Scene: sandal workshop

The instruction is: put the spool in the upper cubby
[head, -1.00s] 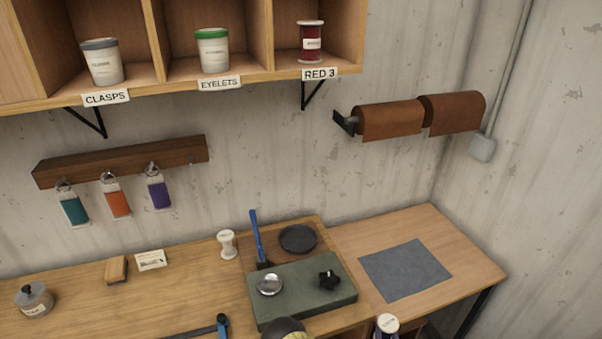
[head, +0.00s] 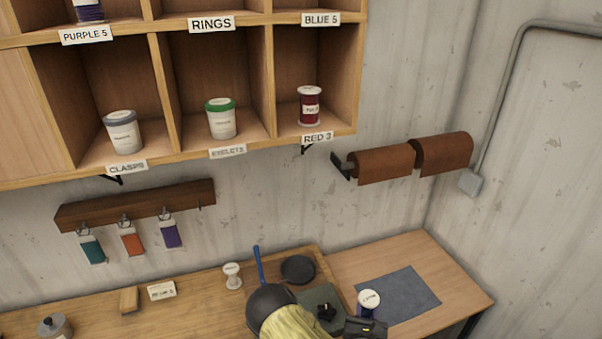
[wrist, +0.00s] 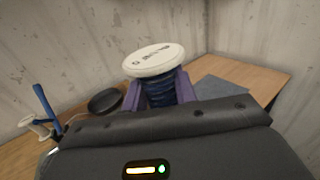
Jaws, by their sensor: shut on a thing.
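My gripper (wrist: 160,92) is shut on a spool with a white top and dark blue thread (wrist: 168,91). Its purple fingers sit on either side of the thread, and the spool is a little tilted in the wrist view. In the head view the held spool (head: 369,300) is in front of the right part of the bench. The upper cubby labelled BLUE 5 (head: 303,6) is at the top edge of the head view, directly above the RED 3 cubby (head: 291,68). Only its bottom part shows, with no object visible there.
The RED 3 cubby holds a red spool (head: 310,107). A green-rimmed tub (head: 221,120) and a grey-rimmed tub (head: 123,134) stand in the cubbies beside it. Leather rolls (head: 382,163) stick out from the wall right of the shelf. A grey mat (head: 408,292) lies on the bench.

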